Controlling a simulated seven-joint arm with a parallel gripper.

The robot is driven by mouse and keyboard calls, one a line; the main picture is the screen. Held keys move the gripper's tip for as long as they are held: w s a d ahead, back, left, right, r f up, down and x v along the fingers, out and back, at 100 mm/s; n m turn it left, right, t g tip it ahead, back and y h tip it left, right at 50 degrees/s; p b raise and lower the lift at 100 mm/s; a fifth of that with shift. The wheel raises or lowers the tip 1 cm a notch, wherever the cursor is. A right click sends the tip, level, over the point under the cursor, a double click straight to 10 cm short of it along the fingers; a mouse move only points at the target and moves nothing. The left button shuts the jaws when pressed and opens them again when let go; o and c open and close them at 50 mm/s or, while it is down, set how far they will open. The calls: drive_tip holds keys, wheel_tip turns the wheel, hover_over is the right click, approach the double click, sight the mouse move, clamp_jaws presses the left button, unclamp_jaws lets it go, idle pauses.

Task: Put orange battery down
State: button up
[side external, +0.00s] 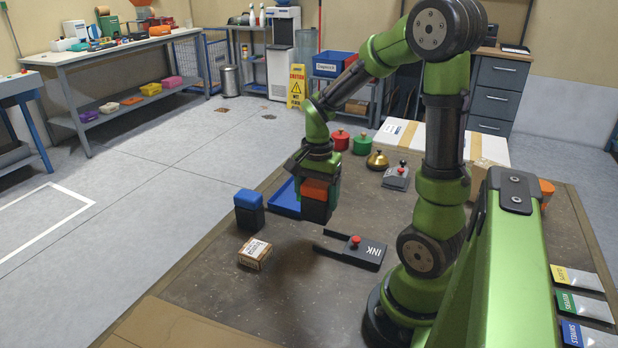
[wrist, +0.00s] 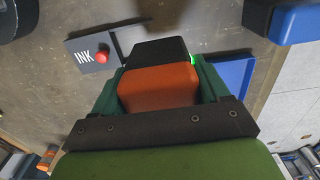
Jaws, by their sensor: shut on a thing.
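My gripper (side external: 319,181) is shut on the orange battery (side external: 315,189), a black block with an orange top. In the wrist view the orange battery (wrist: 158,89) sits between the green fingers. In the side view it hangs beside the right end of the blue tray (side external: 284,204) and hides part of it; whether its base touches the table is hard to tell. The tray's blue surface also shows at the right of the battery in the wrist view (wrist: 232,74). A blue-topped black battery (side external: 249,210) stands upright at the tray's left.
A black INK stamp pad with a red knob (side external: 355,243) lies in front of the battery. A small cardboard box (side external: 255,253) is at the front left. Red (side external: 340,139) and green (side external: 362,144) round items and a brass bell (side external: 377,160) stand behind. Table between them is mostly clear.

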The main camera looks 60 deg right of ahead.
sight(317, 183)
drive_tip(key=shift+f, duration=3.4)
drive_tip(key=shift+f, duration=0.15)
drive_tip(key=o, duration=1.4)
wheel_tip(317, 183, up, 12)
drive_tip(key=shift+f, duration=0.1)
drive_tip(key=s+a+r+n+t+y, duration=0.1)
drive_tip(key=a+r+n+t, duration=0.2)
drive_tip(key=a+n, duration=0.4)
drive_tip(key=s+a+r+n+t+y, duration=0.1)
drive_tip(key=a+r+n+t, duration=0.3)
drive_tip(key=a+n, duration=0.3)
drive_tip(key=a+r, duration=0.1)
drive_tip(key=a, duration=0.2)
drive_tip(key=shift+s+a+r, duration=0.3)
drive_tip(key=shift+a+r, duration=0.05)
drive_tip(key=shift+a, duration=0.05)
